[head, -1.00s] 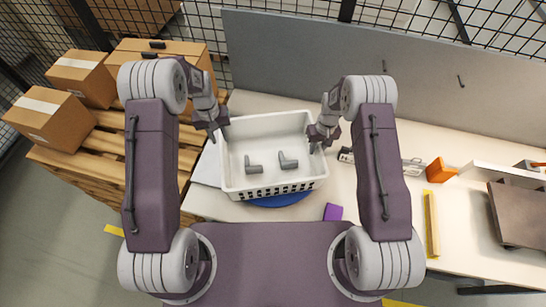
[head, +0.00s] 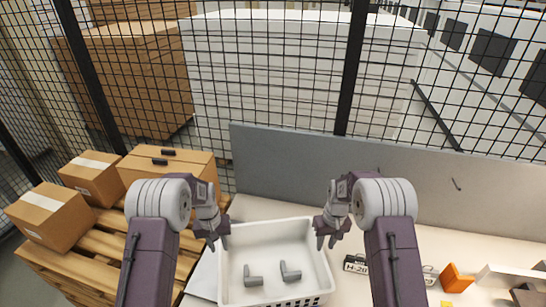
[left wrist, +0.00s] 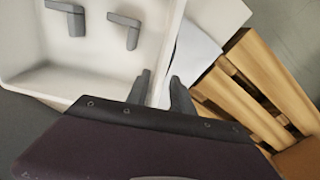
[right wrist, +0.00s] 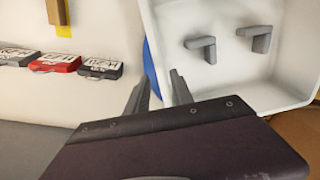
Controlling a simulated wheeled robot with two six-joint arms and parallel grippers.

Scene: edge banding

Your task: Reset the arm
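My left gripper (head: 217,241) hangs at the left rim of a white crate (head: 268,235), near its back corner. My right gripper (head: 327,238) hangs at the right rim, opposite. In the left wrist view the fingers (left wrist: 160,92) stand apart, with the crate's side wall showing between them. In the right wrist view the fingers (right wrist: 159,92) also stand apart by the crate's side. Whether any finger touches the wall I cannot tell. Two grey L-shaped parts (head: 253,275) (head: 290,271) lie apart on the crate floor.
Cardboard boxes (head: 48,217) sit on a wooden pallet (head: 70,275) at left. A grey panel (head: 400,195) and black mesh fence stand behind the table. Right of the crate lie labelled blocks (right wrist: 56,64) and an orange piece (head: 457,278). A blue item (right wrist: 152,68) shows under the crate's edge.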

